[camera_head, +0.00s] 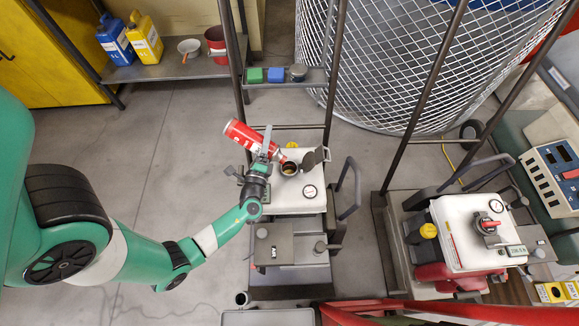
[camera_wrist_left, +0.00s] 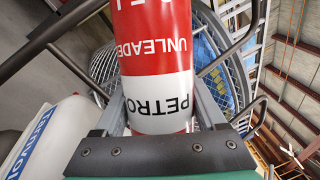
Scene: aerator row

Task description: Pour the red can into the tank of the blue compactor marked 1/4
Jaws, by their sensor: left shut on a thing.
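The red can (camera_head: 241,133), with a white band reading PETROL and UNLEADED, is held tilted in my left gripper (camera_head: 265,147), its lower end over the open filler (camera_head: 289,168) of a white tank (camera_head: 293,200). I cannot tell whether liquid is flowing. The can (camera_wrist_left: 158,60) fills the middle of the left wrist view between the two fingers (camera_wrist_left: 160,112). The tank has a round gauge, a flipped-up dark lid and a yellow cap, on a grey machine (camera_head: 290,245). No 1/4 mark is legible and little blue shows on it. My right gripper is out of view.
A second machine (camera_head: 470,232) with a white tank, red body and closed red cap stands right. A shelf (camera_head: 175,70) holds blue and yellow jugs, a pan and a red pot. Dark frame posts rise around the machine. Floor at left is clear.

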